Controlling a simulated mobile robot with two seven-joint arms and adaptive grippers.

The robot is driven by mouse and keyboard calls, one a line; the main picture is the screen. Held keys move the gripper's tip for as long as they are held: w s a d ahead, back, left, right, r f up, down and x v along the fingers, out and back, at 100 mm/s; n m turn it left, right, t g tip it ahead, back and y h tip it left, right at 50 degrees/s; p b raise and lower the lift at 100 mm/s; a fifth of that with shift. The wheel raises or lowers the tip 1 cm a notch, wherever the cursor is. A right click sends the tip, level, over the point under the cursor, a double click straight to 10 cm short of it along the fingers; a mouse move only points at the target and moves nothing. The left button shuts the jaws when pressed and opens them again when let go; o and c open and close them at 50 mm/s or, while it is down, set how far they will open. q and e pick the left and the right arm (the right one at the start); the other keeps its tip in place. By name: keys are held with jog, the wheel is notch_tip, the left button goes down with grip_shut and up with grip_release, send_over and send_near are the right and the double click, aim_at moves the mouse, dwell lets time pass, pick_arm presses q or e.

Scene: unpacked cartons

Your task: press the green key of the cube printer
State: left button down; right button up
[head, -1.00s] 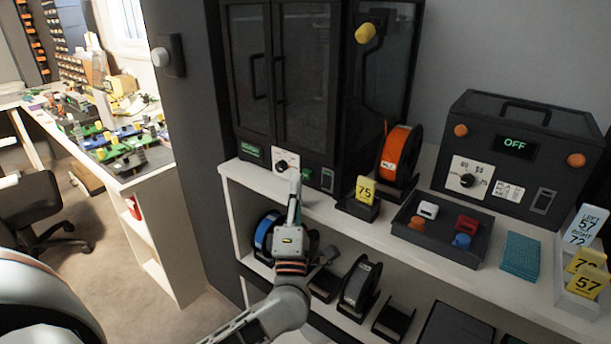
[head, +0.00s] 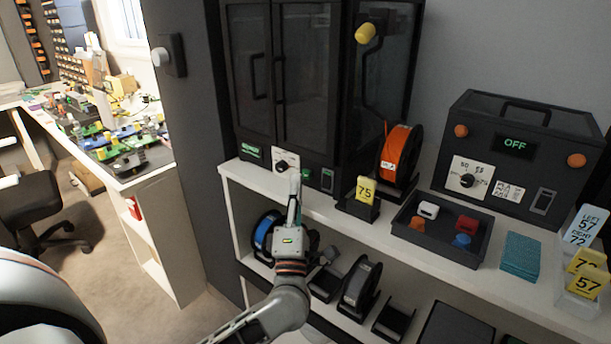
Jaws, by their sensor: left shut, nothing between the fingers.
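The cube printer (head: 300,90) is a tall black cabinet with dark glazed doors at the back centre. Its lower front strip has a small green display (head: 252,151), a white dial plate (head: 285,161) and a small green key (head: 307,174). My left gripper (head: 294,180) is shut and empty, fingers pointing up at the strip. Its tips show just below the dial and slightly left of the green key. They appear apart from the key, but the depth gap is hard to tell. My right gripper is not in view.
An orange filament spool (head: 397,157), a yellow "75" card (head: 365,189) and a dark tray (head: 440,234) of small cubes stand to the right on the white shelf (head: 335,213). A black box (head: 515,155) reading OFF is farther right. Several spools and holders fill the shelf below.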

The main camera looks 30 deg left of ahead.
pick_arm(q)
jog(key=shift+w, duration=0.4)
jog(key=shift+w, duration=0.15)
dwell(0.4)
jog(key=shift+w, duration=0.2)
dwell(0.5)
jog(key=shift+w+r, duration=0.2)
dwell(0.7)
jog(key=shift+s+d+f, duration=0.1)
jog(key=shift+f, duration=0.05)
